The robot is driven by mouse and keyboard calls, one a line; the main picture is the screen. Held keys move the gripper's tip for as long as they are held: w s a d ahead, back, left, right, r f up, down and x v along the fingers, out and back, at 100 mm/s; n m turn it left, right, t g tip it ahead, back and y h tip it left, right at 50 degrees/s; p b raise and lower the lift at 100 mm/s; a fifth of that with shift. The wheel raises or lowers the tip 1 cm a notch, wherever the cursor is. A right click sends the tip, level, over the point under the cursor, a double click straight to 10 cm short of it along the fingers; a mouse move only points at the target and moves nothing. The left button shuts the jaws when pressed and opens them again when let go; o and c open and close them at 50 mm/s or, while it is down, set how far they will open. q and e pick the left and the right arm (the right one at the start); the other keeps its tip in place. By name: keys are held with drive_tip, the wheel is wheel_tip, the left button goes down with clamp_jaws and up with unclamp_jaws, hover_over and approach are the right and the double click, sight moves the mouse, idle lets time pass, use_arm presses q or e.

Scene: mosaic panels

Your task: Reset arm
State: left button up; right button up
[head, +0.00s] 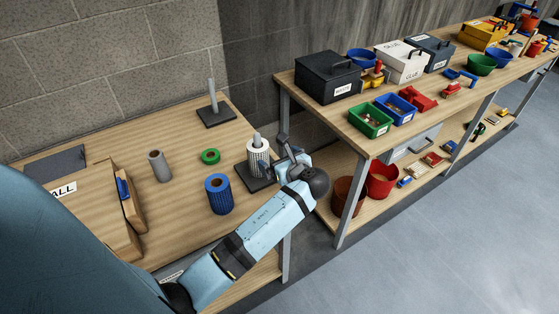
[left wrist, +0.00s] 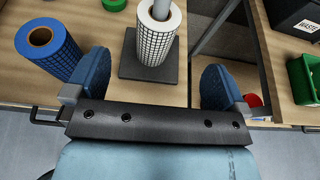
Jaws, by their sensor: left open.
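My left arm reaches in from the lower left in the head view. Its gripper (head: 286,148) is at the right end of the wooden workbench, close to a white gridded roll (head: 258,157) standing on a post with a dark square base. In the left wrist view the two blue fingertips (left wrist: 150,88) are wide apart with nothing between them. The white gridded roll (left wrist: 157,38) is beyond them, on its dark base (left wrist: 140,66). A blue gridded roll (left wrist: 50,48) stands left of the fingers. My right gripper is not in view.
A grey roll (head: 159,166), a green ring (head: 210,156) and an empty post on a dark base (head: 216,118) stand on the bench. A wooden box (head: 95,212) is at left. A second bench (head: 345,128) to the right holds toolboxes and bins. Grey floor (head: 440,240) is clear.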

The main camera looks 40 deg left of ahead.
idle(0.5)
use_arm(q)
drive_tip(key=s+d+f+n+t+h, duration=0.2)
drive_tip(key=s+d+f+n+h, duration=0.3)
drive_tip(key=f, duration=0.3)
drive_tip(key=s+d+f+n+t+h, duration=0.1)
drive_tip(key=s+d+f+n+h, duration=0.3)
drive_tip(key=s+f, duration=0.35)
drive_tip(key=s+d+n+t+h, duration=0.1)
drive_tip(key=s+d+n+h, duration=0.2)
drive_tip(key=s+n, duration=0.2)
drive_tip(key=s+d+n+t+h, duration=0.1)
drive_tip(key=s+d+n+h, duration=0.1)
drive_tip(key=s+n, duration=0.4)
drive_tip(key=shift+s+d+h, duration=0.4)
drive_tip(key=shift+s+h, duration=0.05)
drive_tip(key=shift+h, duration=0.35)
